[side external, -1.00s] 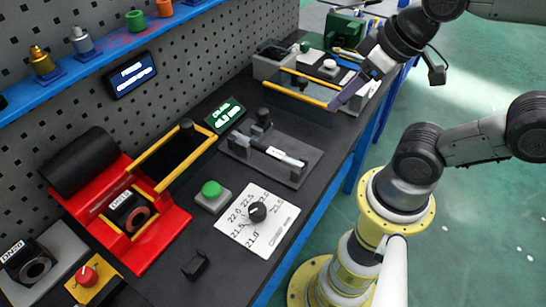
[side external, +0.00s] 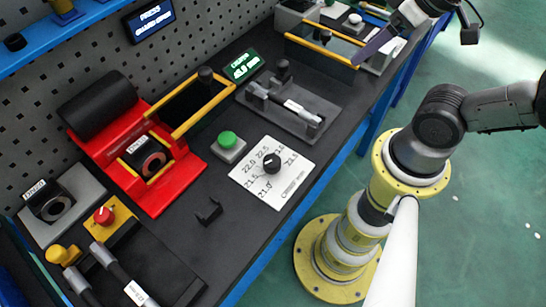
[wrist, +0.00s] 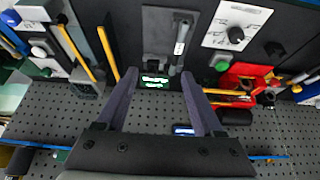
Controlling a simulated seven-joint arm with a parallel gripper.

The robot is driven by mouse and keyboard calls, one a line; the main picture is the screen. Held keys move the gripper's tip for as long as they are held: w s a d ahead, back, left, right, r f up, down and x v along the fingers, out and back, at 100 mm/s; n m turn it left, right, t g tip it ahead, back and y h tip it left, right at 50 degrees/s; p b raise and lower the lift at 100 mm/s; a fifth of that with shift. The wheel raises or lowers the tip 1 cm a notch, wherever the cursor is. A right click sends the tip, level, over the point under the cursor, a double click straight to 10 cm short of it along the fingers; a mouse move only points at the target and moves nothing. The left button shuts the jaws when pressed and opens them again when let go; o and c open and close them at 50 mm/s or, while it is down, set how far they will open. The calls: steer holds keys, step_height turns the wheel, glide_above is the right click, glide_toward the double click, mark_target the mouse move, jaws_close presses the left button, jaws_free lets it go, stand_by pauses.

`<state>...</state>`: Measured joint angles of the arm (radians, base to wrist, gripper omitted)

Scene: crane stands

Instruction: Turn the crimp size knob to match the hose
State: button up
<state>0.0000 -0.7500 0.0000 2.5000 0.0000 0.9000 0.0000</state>
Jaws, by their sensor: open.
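The black crimp size knob (side external: 271,163) sits on a white dial plate (side external: 250,183) printed with sizes such as 22.0 and 22.5. The knob's exact setting is too small to read. In the wrist view the knob (wrist: 236,36) and plate (wrist: 218,40) are at the upper right. A hose piece with metal ends (side external: 295,107) lies in a dark grey cradle (side external: 318,88); its label is unreadable. My gripper (wrist: 157,78) is open and empty, its two purple fingers spread. In the side view a finger shows at the upper right, well away from the knob.
A green button (side external: 228,140) is beside the plate. A lit green display (side external: 242,66) stands behind the cradle. A red press (side external: 140,150) with yellow rails is at left. More hoses (side external: 115,270) lie at lower left. Another yellow-railed station (side external: 322,45) is near my gripper.

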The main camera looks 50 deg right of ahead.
steer(key=shift+o, duration=0.7)
steer(key=n+g, duration=0.5)
steer(key=n, duration=1.7)
glide_above(273, 160)
step_height(273, 160, down, 6)
step_height(273, 160, down, 13)
steer(key=shift+f, duration=0.15)
